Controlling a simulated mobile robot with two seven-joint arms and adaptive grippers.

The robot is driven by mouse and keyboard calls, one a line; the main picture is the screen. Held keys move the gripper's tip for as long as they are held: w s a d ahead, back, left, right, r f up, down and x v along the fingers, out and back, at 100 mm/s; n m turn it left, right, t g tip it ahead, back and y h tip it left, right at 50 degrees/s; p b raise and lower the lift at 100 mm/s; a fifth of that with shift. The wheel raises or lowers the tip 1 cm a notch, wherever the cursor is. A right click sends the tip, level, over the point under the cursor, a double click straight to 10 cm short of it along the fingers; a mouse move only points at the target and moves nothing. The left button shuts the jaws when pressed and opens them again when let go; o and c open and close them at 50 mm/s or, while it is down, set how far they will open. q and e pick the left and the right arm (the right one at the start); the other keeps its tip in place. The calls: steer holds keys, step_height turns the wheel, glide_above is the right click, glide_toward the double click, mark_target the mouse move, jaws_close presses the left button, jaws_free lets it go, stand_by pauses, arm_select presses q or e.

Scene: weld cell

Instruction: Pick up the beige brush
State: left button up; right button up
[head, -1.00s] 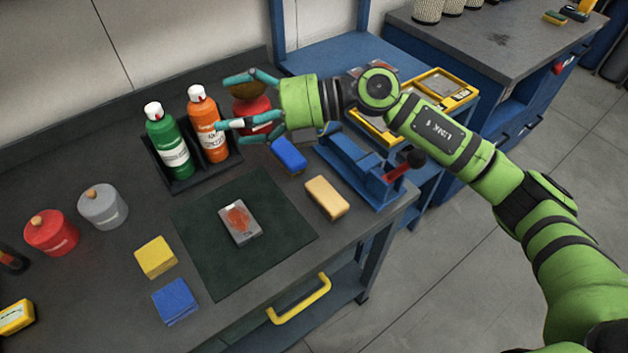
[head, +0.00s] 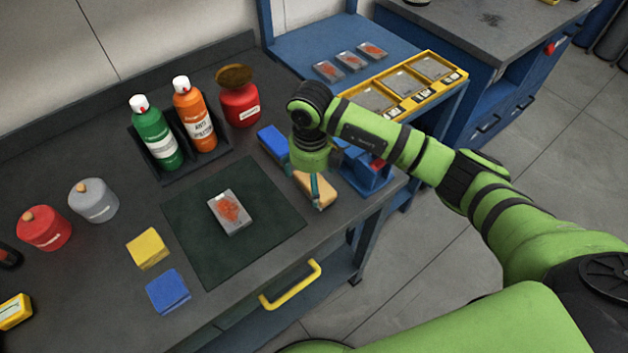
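The beige brush (head: 323,197) lies on the dark bench top, right of the green mat, and is partly hidden by my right gripper. My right gripper (head: 315,185) points down over the brush. One teal finger shows against the brush's near side; the other is hidden, so I cannot tell if it grips. The brush appears to rest on the bench. My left gripper is not in view.
A blue brush (head: 273,143) lies close behind on the left. A blue vise (head: 365,172) stands close on the right. A grey plate (head: 230,212) lies on the green mat (head: 190,225). Bottles (head: 194,120) and a red pot (head: 240,105) stand behind.

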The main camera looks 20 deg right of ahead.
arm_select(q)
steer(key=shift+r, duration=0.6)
arm_select(e)
steer(key=shift+a+f, duration=0.1)
steer(key=shift+f, duration=1.3)
steer(key=c, duration=1.3)
steer(key=shift+r, duration=0.4)
step_height(320, 180, up, 3)
steer(key=shift+w+f+b, duration=0.1)
steer(key=shift+f+b, duration=0.05)
steer(key=shift+b, duration=0.7)
arm_select(q)
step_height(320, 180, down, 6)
steer(key=b, duration=0.3)
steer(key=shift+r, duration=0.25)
arm_select(e)
steer(key=s+d+r, duration=0.2)
steer(key=s, duration=0.1)
steer(key=s+d+r, duration=0.2)
steer(key=s+r, duration=0.1)
steer(key=s+d+r, duration=0.2)
steer(key=s+d, duration=0.1)
steer(key=shift+s+r, duration=0.3)
